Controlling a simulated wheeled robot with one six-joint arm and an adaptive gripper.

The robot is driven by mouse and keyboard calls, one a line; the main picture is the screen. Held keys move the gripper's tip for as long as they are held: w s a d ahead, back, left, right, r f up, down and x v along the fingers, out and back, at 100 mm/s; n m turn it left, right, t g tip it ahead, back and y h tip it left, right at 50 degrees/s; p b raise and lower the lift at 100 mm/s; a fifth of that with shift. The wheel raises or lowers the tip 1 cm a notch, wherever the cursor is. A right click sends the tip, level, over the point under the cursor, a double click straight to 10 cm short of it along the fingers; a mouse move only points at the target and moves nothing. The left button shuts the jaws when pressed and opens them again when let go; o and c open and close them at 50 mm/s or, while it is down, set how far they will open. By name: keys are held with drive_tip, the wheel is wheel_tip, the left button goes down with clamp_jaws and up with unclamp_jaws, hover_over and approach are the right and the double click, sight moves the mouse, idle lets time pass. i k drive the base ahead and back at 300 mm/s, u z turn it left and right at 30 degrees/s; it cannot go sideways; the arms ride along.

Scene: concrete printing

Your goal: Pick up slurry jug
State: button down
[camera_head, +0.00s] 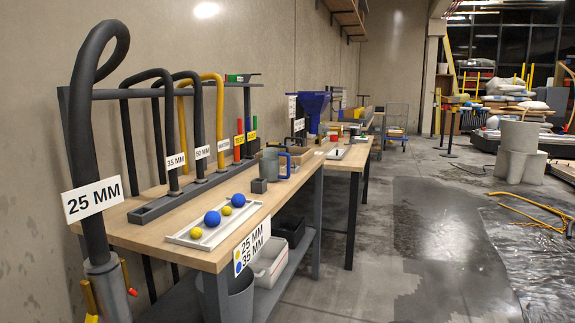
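A grey jug with a blue handle (272,164) stands upright on the wooden workbench (262,200), near its far right end; it looks like the slurry jug. Its handle is on its right side. A small dark block (259,186) sits right in front of it and may hide a bit of its base. My gripper does not show in this view.
A white tray (192,237) with blue and yellow balls lies on the bench's near end. A rack of dark and yellow hoses (190,194) stands behind, left of the jug. A second bench (352,158) with a blue funnel (312,103) adjoins.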

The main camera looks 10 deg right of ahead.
sight(268, 157)
drive_tip(key=i, duration=0.35)
drive_tip(key=u, duration=0.05)
drive_tip(key=k, duration=0.45)
drive_tip(key=z, duration=1.2)
drive_tip(key=i, duration=2.35)
drive_tip(key=u, duration=0.75)
